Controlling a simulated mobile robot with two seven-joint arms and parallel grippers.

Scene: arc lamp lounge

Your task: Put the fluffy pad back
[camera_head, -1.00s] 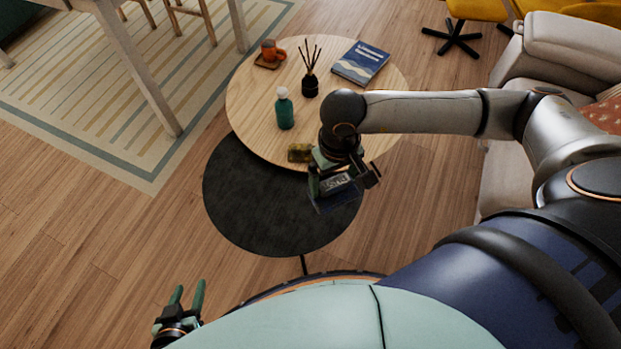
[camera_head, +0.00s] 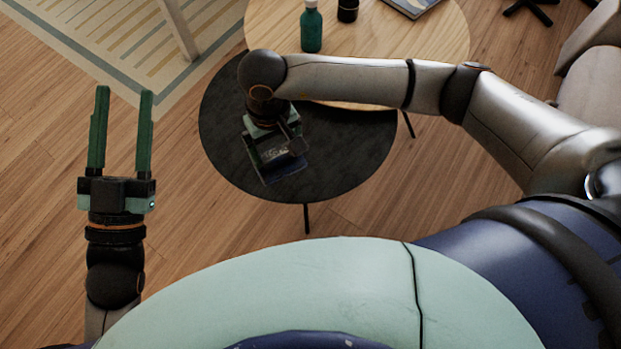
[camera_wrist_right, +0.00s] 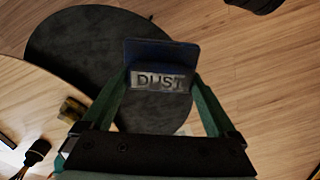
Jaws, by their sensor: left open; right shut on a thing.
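The fluffy pad appears to be the dark blue pad (camera_wrist_right: 158,53) with a grey label reading DUST. In the right wrist view it sits between the two green fingers of my right gripper (camera_wrist_right: 160,82), which is shut on it. In the head view the pad (camera_head: 285,172) shows below my right gripper (camera_head: 277,150), over the round black table (camera_head: 350,160). I cannot tell whether the pad touches the tabletop. My left gripper (camera_head: 124,95) is open and empty, over the floor left of the black table.
A round wooden table (camera_head: 400,40) stands behind and overlaps the black one. It bears a green bottle (camera_head: 311,30), a dark jar (camera_head: 348,10) and a book (camera_head: 412,3). A yellowish block (camera_wrist_right: 72,110) lies near its edge. The black table's right part is clear.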

